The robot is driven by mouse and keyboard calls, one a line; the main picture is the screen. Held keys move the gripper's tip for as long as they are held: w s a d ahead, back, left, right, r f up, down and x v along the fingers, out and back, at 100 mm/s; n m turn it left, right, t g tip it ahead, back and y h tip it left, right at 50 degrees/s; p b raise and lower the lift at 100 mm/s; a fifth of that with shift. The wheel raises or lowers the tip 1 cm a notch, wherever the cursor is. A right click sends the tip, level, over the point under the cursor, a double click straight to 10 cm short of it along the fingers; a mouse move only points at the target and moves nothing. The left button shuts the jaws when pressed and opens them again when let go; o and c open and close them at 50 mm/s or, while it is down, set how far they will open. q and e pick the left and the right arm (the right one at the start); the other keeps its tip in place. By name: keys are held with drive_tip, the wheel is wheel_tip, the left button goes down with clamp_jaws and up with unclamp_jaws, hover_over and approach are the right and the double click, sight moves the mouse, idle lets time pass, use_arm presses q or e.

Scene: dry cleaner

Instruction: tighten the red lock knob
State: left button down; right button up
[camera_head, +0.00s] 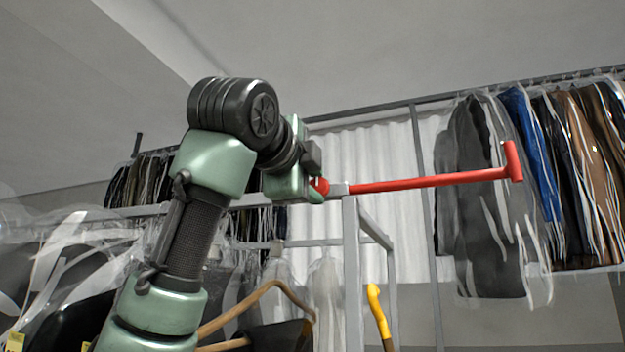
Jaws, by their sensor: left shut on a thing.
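The red lock knob (322,186) shows as a small red piece at the top of a grey metal post, at the inner end of a long red bar (430,182). My left gripper (316,188) is shut on the knob, its green fingers covering most of it. The red bar runs out to the right from a grey collar on the post and ends in a short upright red crosspiece. My right gripper is not in view.
Bagged garments hang on a rail at the right (490,190). More bagged clothes hang at the lower left, with a wooden hanger (275,290) near my arm. A grey post (351,270) stands below the knob, and a yellow hooked handle (378,312) stands to its right.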

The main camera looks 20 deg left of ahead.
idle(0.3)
use_arm(q)
drive_tip(key=c, duration=1)
unclamp_jaws()
drive_tip(key=shift+s, duration=0.1)
drive_tip(key=shift+s+f, duration=0.1)
drive_tip(key=shift+s, duration=0.25)
drive_tip(key=s+b, duration=0.3)
drive_tip(key=s, duration=0.4)
drive_tip(key=shift+w+a, duration=0.1)
